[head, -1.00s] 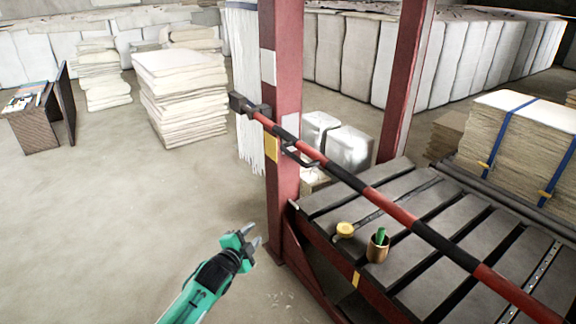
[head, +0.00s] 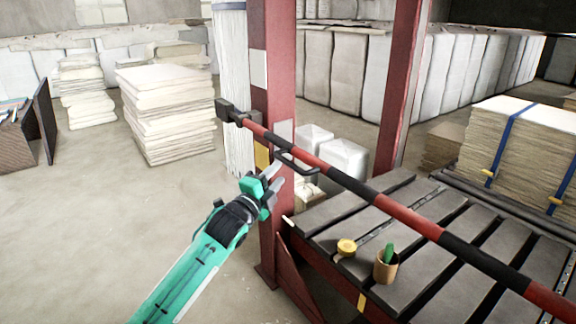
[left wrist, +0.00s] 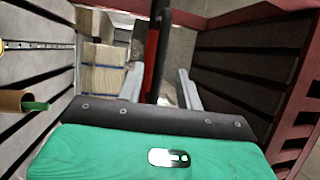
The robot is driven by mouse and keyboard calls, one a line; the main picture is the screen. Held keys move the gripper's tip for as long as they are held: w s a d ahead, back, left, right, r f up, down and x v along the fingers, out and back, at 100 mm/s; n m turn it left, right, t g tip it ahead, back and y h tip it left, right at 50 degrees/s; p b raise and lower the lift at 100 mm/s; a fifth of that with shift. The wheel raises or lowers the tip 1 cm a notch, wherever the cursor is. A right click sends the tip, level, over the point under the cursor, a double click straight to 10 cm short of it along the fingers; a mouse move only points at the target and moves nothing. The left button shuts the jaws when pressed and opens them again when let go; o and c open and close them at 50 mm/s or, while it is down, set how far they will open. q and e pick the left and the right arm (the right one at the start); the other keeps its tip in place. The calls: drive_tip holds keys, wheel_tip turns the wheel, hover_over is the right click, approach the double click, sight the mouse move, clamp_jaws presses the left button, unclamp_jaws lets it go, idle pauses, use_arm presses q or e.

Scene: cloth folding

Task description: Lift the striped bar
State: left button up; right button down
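The red-and-black striped bar (head: 385,205) runs at a slant from a dark bracket (head: 228,110) by the red post down to the lower right edge. A dark loop handle (head: 298,163) hangs on its near side. My left gripper (head: 275,175) is open, just below and left of the handle, in front of the post. In the left wrist view, the gripper's fingers (left wrist: 160,80) are apart, and a red and black length of the bar (left wrist: 152,60) shows between them. I cannot tell whether the fingers reach around it. My right gripper is not in view.
The red post (head: 272,60) stands right beside the gripper. A slatted platform (head: 405,290) lies under the bar, with a yellow tape measure (head: 346,247) and a brown cup (head: 386,268) on it. Strapped stacks (head: 515,150) stand at right. Open floor (head: 80,230) lies left.

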sight(288, 163)
use_arm(q)
drive_tip(key=x, duration=0.6)
drive_tip(key=shift+w+d+b, duration=0.15)
drive_tip(key=shift+w+b, duration=0.1)
drive_tip(key=shift+b, duration=0.05)
clamp_jaws()
